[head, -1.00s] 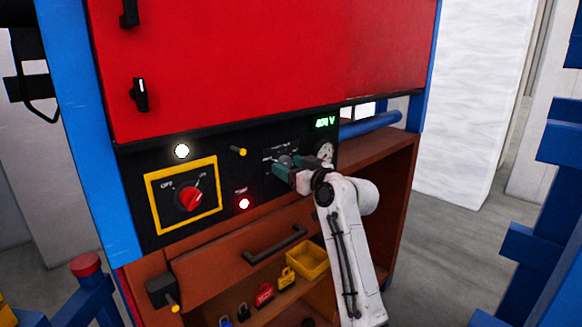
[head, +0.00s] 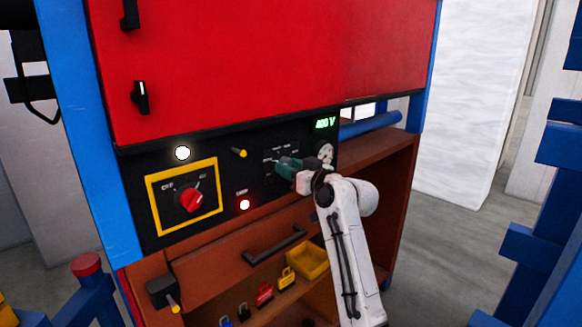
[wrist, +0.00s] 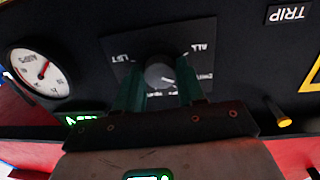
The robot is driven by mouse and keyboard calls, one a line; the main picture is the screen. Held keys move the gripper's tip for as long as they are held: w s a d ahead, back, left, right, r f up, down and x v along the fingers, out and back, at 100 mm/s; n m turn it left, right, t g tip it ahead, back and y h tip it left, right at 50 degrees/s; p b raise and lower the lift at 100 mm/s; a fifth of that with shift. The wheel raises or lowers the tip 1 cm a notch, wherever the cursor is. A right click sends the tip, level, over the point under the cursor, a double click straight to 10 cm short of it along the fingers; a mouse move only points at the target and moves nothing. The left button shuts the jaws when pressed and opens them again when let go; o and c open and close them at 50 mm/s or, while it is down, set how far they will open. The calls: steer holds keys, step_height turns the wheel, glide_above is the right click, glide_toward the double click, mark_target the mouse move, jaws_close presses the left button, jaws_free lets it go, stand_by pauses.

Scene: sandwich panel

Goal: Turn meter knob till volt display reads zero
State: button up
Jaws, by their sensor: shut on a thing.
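The meter knob (wrist: 159,72) is a round grey knob on a black plate (wrist: 205,35) with white position marks. My gripper (wrist: 160,78) has its green fingers on both sides of the knob and is shut on it in the wrist view. In the head view my gripper (head: 286,166) is against the black panel and hides most of the knob. The green volt display (head: 325,124) reads about 400 V. Part of the display (wrist: 80,118) also shows in the wrist view, too cut off to read.
A round amps gauge (head: 325,152) sits just right of my gripper. A drawer handle (head: 274,245) juts out below.

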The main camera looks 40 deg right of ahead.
steer(key=shift+r+m+g+y+p, duration=0.1)
steer(key=shift+m+g+y+p, duration=0.05)
steer(key=shift+m+p, duration=1.45)
steer(key=shift+r+m+g+y+p, duration=0.15)
steer(key=shift+m+p, duration=0.8)
steer(key=shift+m, duration=1.15)
steer(key=shift+f, duration=0.1)
steer(key=o, duration=1)
steer(key=shift+o, duration=0.2)
steer(key=s+b, duration=0.2)
steer(key=s, duration=0.8)
steer(key=shift+s+r, duration=0.25)
steer(key=shift+s, duration=0.15)
steer(key=shift+a, duration=0.1)
